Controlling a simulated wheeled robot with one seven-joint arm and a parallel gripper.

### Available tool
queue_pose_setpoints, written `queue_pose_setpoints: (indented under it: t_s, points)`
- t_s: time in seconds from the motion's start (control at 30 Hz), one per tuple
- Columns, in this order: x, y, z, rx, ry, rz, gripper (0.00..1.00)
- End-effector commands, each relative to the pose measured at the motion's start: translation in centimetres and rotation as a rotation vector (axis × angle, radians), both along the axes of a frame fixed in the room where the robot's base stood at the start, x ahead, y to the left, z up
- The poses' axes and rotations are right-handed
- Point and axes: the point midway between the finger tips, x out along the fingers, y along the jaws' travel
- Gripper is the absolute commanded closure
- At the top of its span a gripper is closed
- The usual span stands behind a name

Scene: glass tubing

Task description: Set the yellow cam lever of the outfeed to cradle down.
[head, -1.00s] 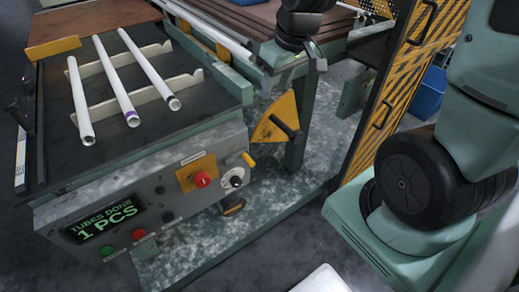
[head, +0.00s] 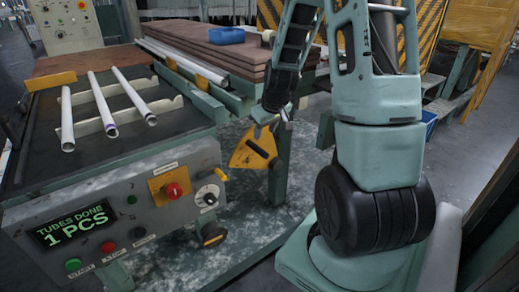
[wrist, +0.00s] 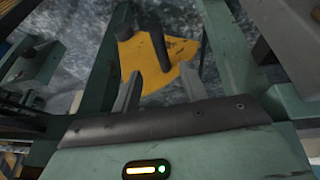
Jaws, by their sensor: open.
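The yellow cam lever (head: 247,155) is a fan-shaped yellow plate with a black handle bar, beside a green post at the right end of the outfeed bench. Its plate spreads down and left, and the black handle slants across its upper right. In the wrist view the yellow plate (wrist: 182,52) and its dark handle (wrist: 158,45) lie ahead, between and beyond the fingers. My gripper (head: 274,123) is just above the lever in the head view. In the wrist view my gripper (wrist: 160,85) is open and empty, its two fingers apart. I cannot tell whether it touches the handle.
The outfeed bench (head: 115,156) holds several white tubes on notched rails. Its front panel (head: 130,195) has buttons, a red knob and a display reading "TUBES DONE 1 PCS". Green posts flank the lever. A table with brown boards (head: 215,55) stands behind. Speckled floor is open below the lever.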

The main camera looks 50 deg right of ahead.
Motion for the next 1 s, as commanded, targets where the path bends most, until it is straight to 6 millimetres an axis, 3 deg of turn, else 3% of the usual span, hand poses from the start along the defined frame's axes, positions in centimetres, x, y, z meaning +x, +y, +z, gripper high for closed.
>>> queue_pose_setpoints:
  t_s: [0.2, 0.4, 0.6, 0.9, 0.93, 1.0]
  points:
    - [1.6, -0.7, -4.5, 0.004, 0.003, 0.001, 0.57]
    - [2.8, -1.2, -7.3, 0.002, 0.001, 0.001, 0.57]
    - [3.4, -1.5, -8.7, 0.001, 0.0, 0.0, 0.57]
    - [3.4, -1.6, -8.9, 0.0, -0.001, 0.0, 0.57]
    - [3.4, -1.6, -8.9, 0.0, -0.001, 0.0, 0.59]
    - [3.4, -1.6, -8.9, 0.0, -0.001, 0.0, 0.79]
